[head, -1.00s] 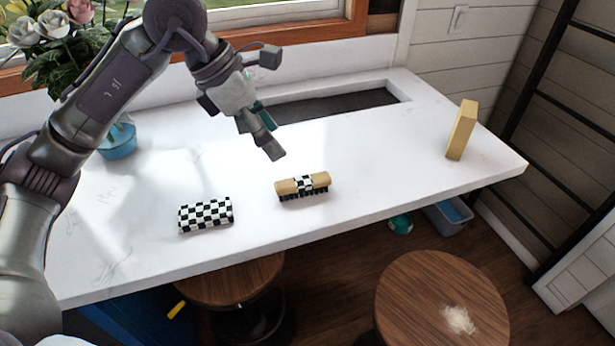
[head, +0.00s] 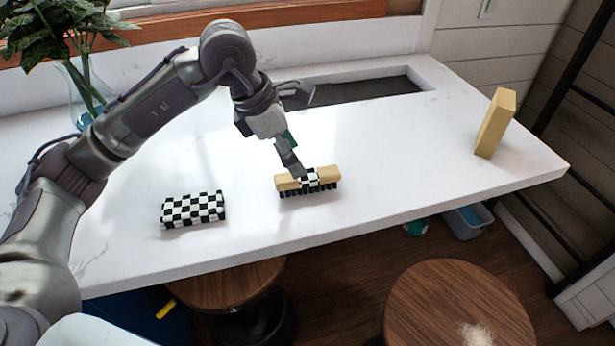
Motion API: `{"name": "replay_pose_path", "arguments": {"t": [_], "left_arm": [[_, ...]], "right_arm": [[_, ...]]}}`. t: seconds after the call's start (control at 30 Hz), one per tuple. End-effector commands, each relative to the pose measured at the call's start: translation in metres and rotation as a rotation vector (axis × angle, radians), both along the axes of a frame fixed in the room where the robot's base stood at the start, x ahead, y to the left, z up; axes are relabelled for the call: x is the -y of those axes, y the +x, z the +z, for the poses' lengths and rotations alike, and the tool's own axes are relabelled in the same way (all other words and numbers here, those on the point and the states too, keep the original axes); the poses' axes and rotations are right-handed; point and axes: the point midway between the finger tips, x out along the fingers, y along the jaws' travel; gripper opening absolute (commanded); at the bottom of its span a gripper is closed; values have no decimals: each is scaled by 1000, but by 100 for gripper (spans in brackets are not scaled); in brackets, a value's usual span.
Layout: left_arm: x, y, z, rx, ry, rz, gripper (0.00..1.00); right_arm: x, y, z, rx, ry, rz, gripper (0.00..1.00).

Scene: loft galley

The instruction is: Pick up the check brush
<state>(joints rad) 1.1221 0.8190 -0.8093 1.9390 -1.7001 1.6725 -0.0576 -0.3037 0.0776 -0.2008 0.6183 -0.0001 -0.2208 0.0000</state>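The check brush (head: 326,175) lies bristles down on the white counter, near the middle of the view. It has a tan back with a black-and-white checked band around its middle and dark bristles below. My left gripper (head: 296,170) points down at the brush from above and behind, with its fingertips at the checked band. It overlaps the brush in the picture; whether it touches is not clear. The gripper shows nearly edge-on, so its opening is hidden. My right gripper is out of view.
A black-and-white checked block (head: 193,209) lies left of the brush. A tan block (head: 495,123) stands at the counter's right end. A dark sink recess (head: 365,90) is behind, and a vase with plants (head: 85,95) is at back left. Stools (head: 455,305) stand below the front edge.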

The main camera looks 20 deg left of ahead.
Motion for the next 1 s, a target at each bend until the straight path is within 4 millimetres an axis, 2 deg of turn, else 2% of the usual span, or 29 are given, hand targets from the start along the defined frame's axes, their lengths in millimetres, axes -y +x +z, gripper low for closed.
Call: {"name": "replay_pose_path", "arguments": {"t": [0.1,0.33,0.47,0.6,0.87,1.0], "left_arm": [[5,3,-13,-2,-1,-1,67],[12,7,-28,-5,-2,-1,67],[19,12,-46,-5,-1,-2,67],[23,16,-62,-2,-1,-1,67],[24,17,-66,1,-2,0,67],[24,17,-66,1,-1,0,45]], "right_arm": [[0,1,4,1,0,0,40],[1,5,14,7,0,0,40],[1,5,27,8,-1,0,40],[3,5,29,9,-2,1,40],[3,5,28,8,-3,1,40],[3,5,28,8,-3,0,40]]}}
